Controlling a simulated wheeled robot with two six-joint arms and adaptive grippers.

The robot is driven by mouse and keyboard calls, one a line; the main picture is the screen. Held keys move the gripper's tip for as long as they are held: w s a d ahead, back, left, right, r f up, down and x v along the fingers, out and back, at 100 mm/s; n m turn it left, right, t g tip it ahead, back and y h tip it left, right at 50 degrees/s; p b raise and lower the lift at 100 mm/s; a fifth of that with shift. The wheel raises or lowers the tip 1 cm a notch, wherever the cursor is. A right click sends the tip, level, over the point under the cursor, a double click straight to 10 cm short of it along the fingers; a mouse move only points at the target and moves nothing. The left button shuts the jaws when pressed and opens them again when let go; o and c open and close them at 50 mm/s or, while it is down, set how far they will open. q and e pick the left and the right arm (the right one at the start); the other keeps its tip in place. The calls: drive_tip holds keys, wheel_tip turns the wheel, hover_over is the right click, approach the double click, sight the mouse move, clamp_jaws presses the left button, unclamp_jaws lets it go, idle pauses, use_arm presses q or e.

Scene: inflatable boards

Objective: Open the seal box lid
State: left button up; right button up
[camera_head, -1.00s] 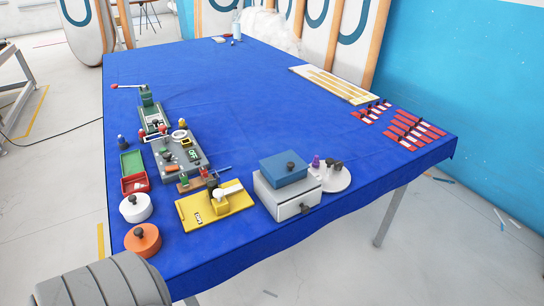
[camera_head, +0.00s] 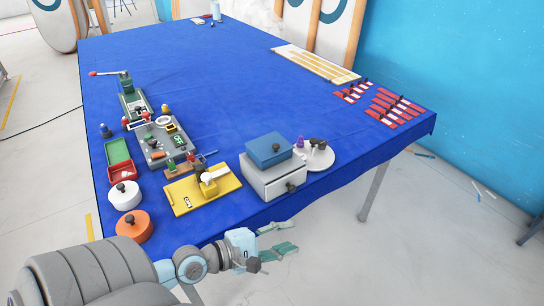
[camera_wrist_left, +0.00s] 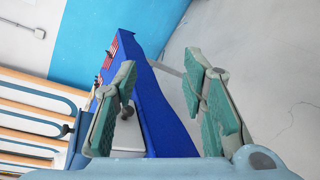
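A grey box (camera_head: 263,186) stands near the front right edge of the blue table. A blue block-like lid (camera_head: 268,153) with a dark knob sits on its top, and a dark knob shows on its front face. My left gripper (camera_head: 277,238) is open and empty, out past the table's front edge, below and in front of the grey box. In the left wrist view my left gripper (camera_wrist_left: 162,100) shows spread green-grey fingers with nothing between them touching. A grey face with a dark knob is partly hidden behind the left finger there. My right gripper is not in view.
Beside the box are a round white stand (camera_head: 318,158) with small stamps and a yellow tool (camera_head: 203,190). White (camera_head: 125,197) and orange (camera_head: 133,226) round lidded pots stand at the front left. Red strips (camera_head: 395,107) lie at the right. The table's middle is clear.

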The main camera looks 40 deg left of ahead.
use_arm(q)
drive_tip(key=w+a+r+n+t+y, duration=0.2)
drive_tip(key=a+n, duration=0.4)
drive_tip(key=n, duration=0.1)
drive_tip(key=n+t+y, duration=0.2)
drive_tip(key=n+y, duration=0.4)
drive_tip(key=n, duration=0.4)
approach(274, 148)
drive_tip(key=w, duration=0.6)
drive_tip(key=w+a, duration=0.1)
drive_tip(key=w, duration=0.1)
drive_tip(key=shift+w+a+f, duration=0.1)
drive_tip(key=shift+w, duration=0.3)
clamp_jaws()
